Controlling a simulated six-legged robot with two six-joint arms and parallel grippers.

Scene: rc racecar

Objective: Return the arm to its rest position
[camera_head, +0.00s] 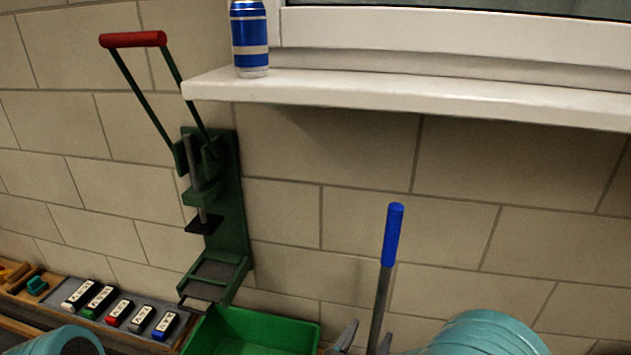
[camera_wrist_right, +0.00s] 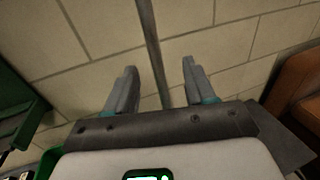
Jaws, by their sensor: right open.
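My right gripper (camera_head: 366,338) is at the bottom edge of the head view, with its two grey fingertips apart. In the right wrist view, the fingers (camera_wrist_right: 160,90) are also open. A thin grey pole with a blue handle (camera_head: 393,235) rises by the wall. The pole (camera_wrist_right: 150,40) shows between the open fingers in the wrist view; I cannot tell whether it touches them. My right arm's teal link is at the lower right of the head view. A teal part of my left arm shows at the lower left, but its gripper is out of view.
A green can crusher (camera_head: 228,200) with a red handle is on the brick wall, above a green bin (camera_head: 262,325). A blue can (camera_head: 249,40) stands on the white windowsill (camera_head: 420,92). Several labelled blocks (camera_head: 119,312) lie at lower left. A brown object (camera_wrist_right: 296,85) is at the wrist view's right.

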